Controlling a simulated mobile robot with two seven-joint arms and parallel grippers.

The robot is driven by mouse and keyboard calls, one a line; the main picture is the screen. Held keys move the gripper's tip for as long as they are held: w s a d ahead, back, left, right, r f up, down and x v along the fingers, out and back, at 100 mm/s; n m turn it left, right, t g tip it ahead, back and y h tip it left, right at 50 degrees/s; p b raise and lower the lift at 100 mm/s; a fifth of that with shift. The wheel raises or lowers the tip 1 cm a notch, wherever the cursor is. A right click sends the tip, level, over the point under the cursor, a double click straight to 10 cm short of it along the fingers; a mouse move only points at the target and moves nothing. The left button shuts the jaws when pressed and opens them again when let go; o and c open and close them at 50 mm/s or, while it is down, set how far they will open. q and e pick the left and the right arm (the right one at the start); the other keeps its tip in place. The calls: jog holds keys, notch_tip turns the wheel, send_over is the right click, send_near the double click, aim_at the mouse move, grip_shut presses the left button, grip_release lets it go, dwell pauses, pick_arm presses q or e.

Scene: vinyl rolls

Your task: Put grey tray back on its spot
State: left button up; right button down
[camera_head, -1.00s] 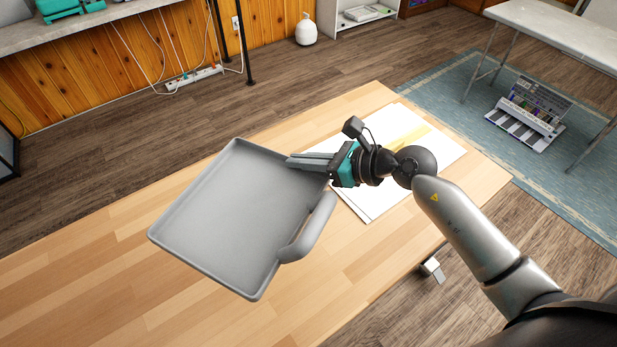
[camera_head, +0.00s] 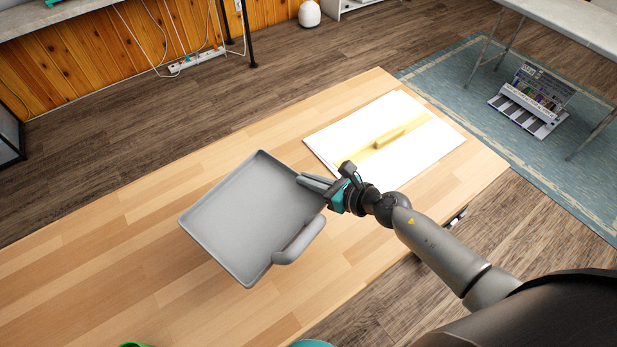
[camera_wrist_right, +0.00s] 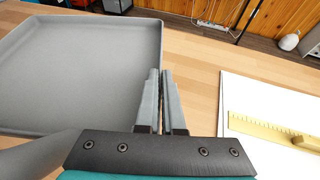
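The grey tray (camera_head: 252,217) is a shallow square with a low rim and a raised handle along its right near side. It is over the left-middle of the wooden table; I cannot tell whether its underside touches the top. My right gripper (camera_head: 303,181) is at the tray's right far rim, with its fingers closed around the wall. In the right wrist view the two fingers (camera_wrist_right: 163,90) are close together at the tray's side wall (camera_wrist_right: 157,60).
White sheets (camera_head: 330,140) with a yellow ruler-like straightedge (camera_head: 385,140) lie on the table (camera_head: 130,240) right of the tray. Bare wood surrounds the tray. A green object (camera_head: 134,345) just shows at the bottom edge.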

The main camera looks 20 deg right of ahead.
jog(key=shift+f+b, duration=3.5)
jog(key=shift+f, duration=0.15)
jog(key=shift+f+b, duration=0.35)
jog(key=shift+b, duration=0.15)
jog(key=shift+f, duration=0.15)
jog(key=shift+f+b, duration=0.55)
jog(key=shift+b, duration=0.15)
jog(key=shift+f, duration=0.1)
